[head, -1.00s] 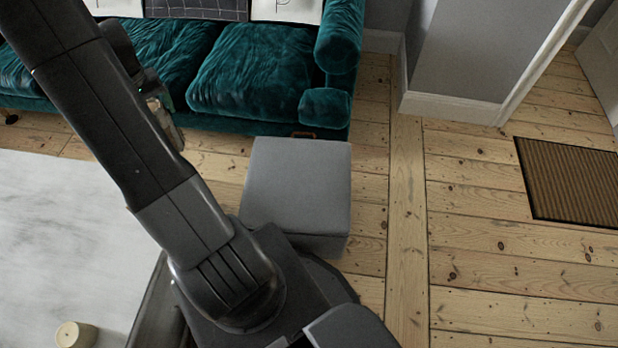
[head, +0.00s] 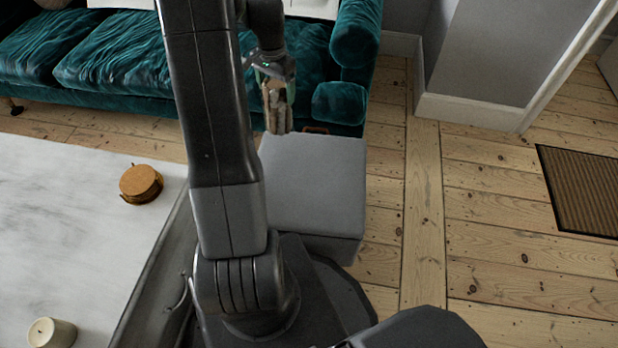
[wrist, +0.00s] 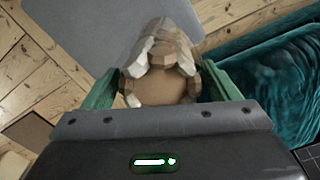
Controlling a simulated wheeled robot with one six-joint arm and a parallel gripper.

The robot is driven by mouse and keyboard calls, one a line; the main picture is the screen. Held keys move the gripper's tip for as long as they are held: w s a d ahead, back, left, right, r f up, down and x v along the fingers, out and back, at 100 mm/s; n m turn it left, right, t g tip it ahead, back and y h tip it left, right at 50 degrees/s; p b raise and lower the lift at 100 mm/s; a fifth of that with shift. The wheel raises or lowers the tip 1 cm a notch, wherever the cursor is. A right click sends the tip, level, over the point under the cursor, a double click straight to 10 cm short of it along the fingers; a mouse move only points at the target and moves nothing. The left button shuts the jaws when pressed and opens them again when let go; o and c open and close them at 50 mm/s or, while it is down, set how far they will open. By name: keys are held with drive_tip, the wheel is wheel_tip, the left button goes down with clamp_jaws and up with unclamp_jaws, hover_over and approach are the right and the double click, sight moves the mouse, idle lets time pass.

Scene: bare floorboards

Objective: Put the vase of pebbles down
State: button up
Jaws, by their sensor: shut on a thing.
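The vase of pebbles shows in the wrist view as a brown round body with pale, faceted stones (wrist: 160,52) around it. My gripper (wrist: 160,78) is shut on it, with a green finger on each side. In the head view my gripper (head: 275,72) hangs at the end of the arm, with the vase (head: 278,108) below it as a small tan and grey shape. It appears in front of the sofa, near the back edge of the grey ottoman (head: 322,185). The height of the vase above any surface is hard to tell.
The ottoman's top is bare; it also fills the upper left of the wrist view (wrist: 85,22). A teal sofa (head: 110,60) stands behind. A pale marble table (head: 90,235) at left holds round coasters (head: 141,183) and a candle (head: 52,333). Open floorboards and a brown mat (head: 585,190) lie right.

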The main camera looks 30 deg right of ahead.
sight(285, 116)
drive_tip(key=shift+s+d+f+m, duration=0.15)
drive_tip(key=shift+d+m, duration=0.1)
drive_tip(key=shift+d, duration=0.15)
drive_tip(key=shift+s+d+f+m, duration=0.15)
drive_tip(key=shift+d+m, duration=0.1)
drive_tip(key=shift+d, duration=0.15)
drive_tip(key=shift+d+f+b, duration=0.15)
drive_tip(key=shift+f+b, duration=0.15)
drive_tip(key=shift+b, duration=0.1)
drive_tip(key=shift+f+b, duration=1.5)
drive_tip(key=shift+f, duration=3.15)
drive_tip(key=shift+f, duration=0.2)
drive_tip(key=o, duration=2)
drive_tip(key=shift+s, duration=0.1)
drive_tip(key=shift+c, duration=0.2)
wheel_tip(285, 116, up, 12)
drive_tip(key=p, duration=0.3)
drive_tip(key=shift+r+p, duration=0.15)
drive_tip(key=shift+p, duration=0.15)
